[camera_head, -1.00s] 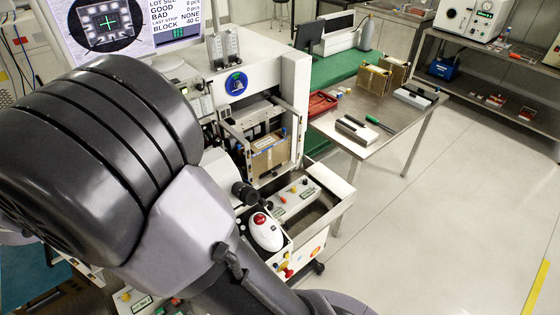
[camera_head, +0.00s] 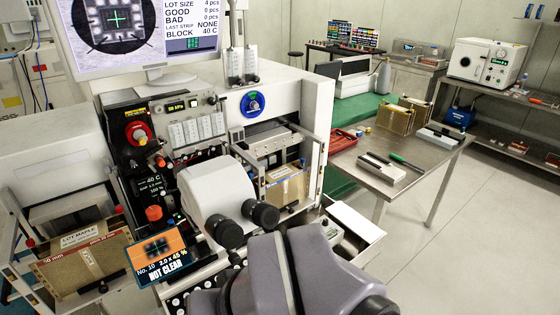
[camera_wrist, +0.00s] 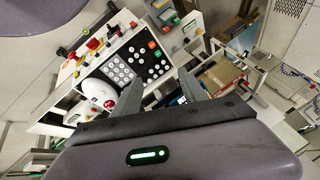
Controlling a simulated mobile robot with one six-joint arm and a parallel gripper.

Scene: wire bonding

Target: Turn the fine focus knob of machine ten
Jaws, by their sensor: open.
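Machine ten carries a tilted screen (camera_head: 160,257) in the head view reading "No. 10", "2.0 x 45 %" and "NOT CLEAR" over a blurred pattern. Beside it is a white microscope head (camera_head: 212,188) with two black eyepieces (camera_head: 262,213). An orange-red knob (camera_head: 153,213) stands left of the microscope, and a larger red knob (camera_head: 138,132) is on the dark column above. I cannot tell which knob is the fine focus. My gripper (camera_wrist: 168,88) is open and empty in the wrist view, its fingers above the machine's panel. It is hidden in the head view.
The wrist view shows a keypad (camera_wrist: 119,68), a white hand control with a red button (camera_wrist: 104,99), and several coloured knobs. A monitor (camera_head: 145,30) stands above the machine. A magazine (camera_head: 85,255) sits at left, and a steel table (camera_head: 400,180) stands at right.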

